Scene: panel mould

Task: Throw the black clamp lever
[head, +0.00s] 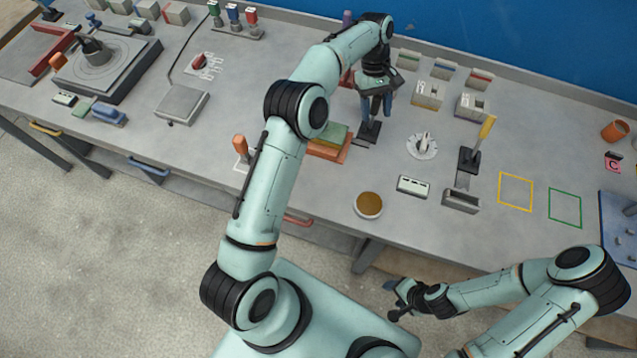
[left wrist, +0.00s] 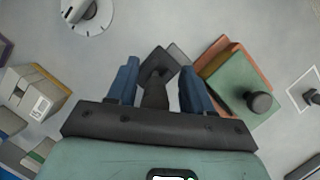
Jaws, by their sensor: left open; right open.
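The black clamp lever (left wrist: 155,92) stands between the two blue fingers of my left gripper (left wrist: 158,85) in the left wrist view. In the head view its dark base (head: 370,131) shows on the bench just below the fingers of my left gripper (head: 376,106). That gripper is open and points down, with a finger on each side of the lever; I cannot tell whether either touches it. The lever's upper part is mostly hidden in the head view. My right gripper (head: 394,298) is open and empty, low in front of the bench.
A green block (left wrist: 242,88) with a black knob lies on an orange plate (left wrist: 262,68) close to the lever. A white dial (head: 423,146) and a yellow-handled lever (head: 484,135) stand to the right. Small bins (head: 428,94) stand behind. Bare bench lies around the round brown dish (head: 369,205).

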